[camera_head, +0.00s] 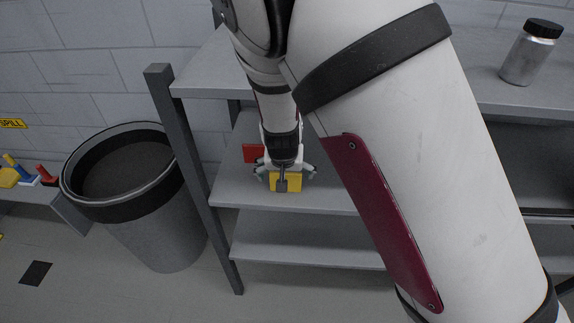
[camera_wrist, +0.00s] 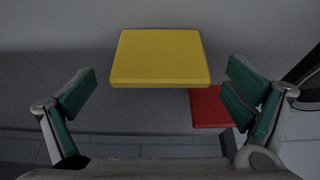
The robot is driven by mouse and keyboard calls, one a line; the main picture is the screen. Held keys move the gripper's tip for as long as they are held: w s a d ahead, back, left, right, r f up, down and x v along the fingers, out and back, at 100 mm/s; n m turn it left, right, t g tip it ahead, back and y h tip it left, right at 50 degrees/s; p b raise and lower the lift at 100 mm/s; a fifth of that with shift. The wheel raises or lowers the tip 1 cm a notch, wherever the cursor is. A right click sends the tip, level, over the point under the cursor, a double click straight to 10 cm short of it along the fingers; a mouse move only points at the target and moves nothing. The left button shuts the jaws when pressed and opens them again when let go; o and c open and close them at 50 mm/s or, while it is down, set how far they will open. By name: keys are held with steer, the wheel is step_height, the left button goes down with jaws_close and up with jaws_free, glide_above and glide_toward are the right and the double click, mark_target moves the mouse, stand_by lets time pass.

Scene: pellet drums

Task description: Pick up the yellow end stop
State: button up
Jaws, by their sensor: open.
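The yellow end stop (camera_wrist: 158,57) is a flat-topped block in the wrist view, just ahead of and between the fingers. In the head view the yellow end stop (camera_head: 289,184) stands on the middle shelf, partly covered by my gripper. My gripper (camera_wrist: 160,97) is open, with a green-padded finger on each side and nothing held. In the head view my gripper (camera_head: 284,172) is over the yellow block. Whether the fingers reach down beside the block is hard to tell.
A red block (camera_wrist: 209,107) lies close by the yellow one, near the right finger; it also shows in the head view (camera_head: 252,153). The grey shelf rack (camera_head: 240,190) has a board above. A metal jar (camera_head: 530,55) stands on top. A grey drum (camera_head: 150,215) stands left.

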steer(key=shift+w+f, duration=0.2)
steer(key=shift+f, duration=0.3)
steer(key=c, duration=1.2)
steer(key=shift+c, duration=0.2)
